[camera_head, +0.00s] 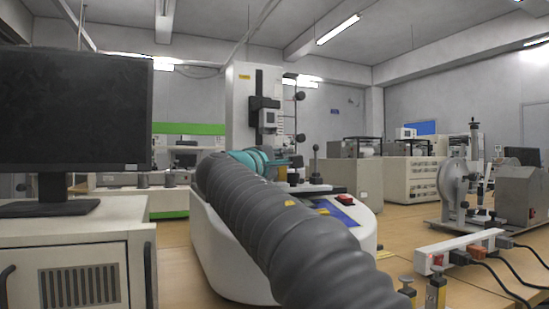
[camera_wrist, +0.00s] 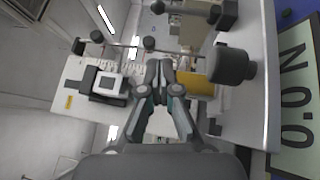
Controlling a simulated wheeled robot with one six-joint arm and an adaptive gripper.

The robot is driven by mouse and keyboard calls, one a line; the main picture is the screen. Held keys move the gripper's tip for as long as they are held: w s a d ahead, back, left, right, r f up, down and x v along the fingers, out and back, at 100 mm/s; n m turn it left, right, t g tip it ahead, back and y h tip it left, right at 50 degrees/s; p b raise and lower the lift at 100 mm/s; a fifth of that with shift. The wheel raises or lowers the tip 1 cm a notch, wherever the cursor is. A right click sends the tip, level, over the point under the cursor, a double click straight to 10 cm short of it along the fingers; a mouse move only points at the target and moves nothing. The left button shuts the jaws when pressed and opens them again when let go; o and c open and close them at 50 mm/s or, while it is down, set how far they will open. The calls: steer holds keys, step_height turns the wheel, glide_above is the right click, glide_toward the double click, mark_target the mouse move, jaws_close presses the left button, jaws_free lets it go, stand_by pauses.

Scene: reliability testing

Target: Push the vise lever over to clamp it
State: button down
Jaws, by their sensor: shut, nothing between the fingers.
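The tester's vise lever (camera_head: 315,165) stands upright with a dark round knob on top, just right of my gripper in the head view. In the wrist view what looks like the same lever (camera_wrist: 190,10) lies across the top edge, its ball end to the left. My gripper (camera_head: 292,161) is beside the lever and apart from it, as far as I can tell. In the wrist view my gripper (camera_wrist: 160,66) has its fingertips together and holds nothing. A yellow block (camera_wrist: 195,84) sits just beyond the fingers. My arm hides much of the vise in the head view.
The white test stand (camera_head: 240,105) rises behind my gripper. Its base carries a red button (camera_head: 345,199) and a blue display. A dark cylindrical knob (camera_wrist: 231,65) is near the base. A monitor (camera_head: 75,110) stands left; a power strip (camera_head: 460,245) lies right.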

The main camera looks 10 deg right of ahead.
mark_target(316, 160)
steer(key=x, duration=0.3)
steer(key=shift+w+d, duration=0.1)
steer(key=shift+d, duration=0.1)
steer(key=shift+d+r, duration=0.25)
steer(key=shift+d, duration=0.9)
steer(key=shift+w+d+r, duration=0.1)
steer(key=shift+d+r, duration=0.05)
steer(key=shift+d, duration=0.5)
steer(key=shift+a+r+p, duration=0.1)
steer(key=shift+r+p, duration=0.05)
steer(key=shift+p, duration=0.3)
